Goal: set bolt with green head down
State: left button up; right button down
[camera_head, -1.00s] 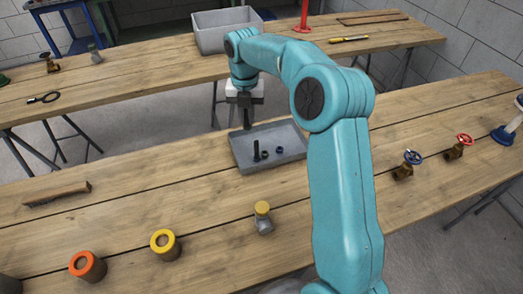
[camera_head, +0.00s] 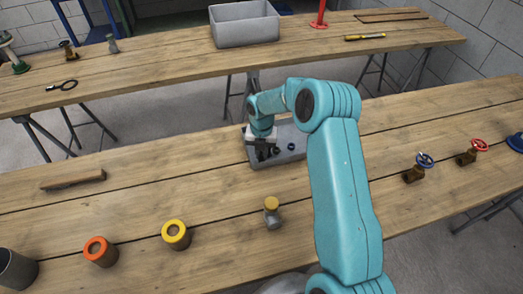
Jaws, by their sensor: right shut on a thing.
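My right gripper (camera_head: 267,153) is low at the left part of a grey tray (camera_head: 262,164) on the near table. It points down, and its fingers are small and dark at this distance. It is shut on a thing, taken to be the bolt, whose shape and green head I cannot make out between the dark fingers. A small dark nut-like piece (camera_head: 291,147) lies in the tray to the right of the gripper. Part of the tray is hidden behind my right arm. My left gripper is not in view.
A yellow-topped fitting (camera_head: 272,213), a yellow-ringed cup (camera_head: 176,235) and an orange-ringed cup (camera_head: 100,251) stand in front. A wood piece (camera_head: 73,179) lies left. Valves with blue (camera_head: 418,167) and red (camera_head: 472,151) handwheels stand right. A grey bin (camera_head: 244,24) is on the far table.

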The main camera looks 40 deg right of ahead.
jog(key=c, duration=1.1)
grip_release()
jog(key=shift+f, duration=0.1)
jog(key=shift+r, duration=0.35)
jog(key=shift+w+r, duration=0.1)
jog(key=shift+r, duration=0.2)
notch_tip(320, 180, up, 11)
jog(key=shift+r+b, duration=0.15)
jog(key=shift+b, duration=0.75)
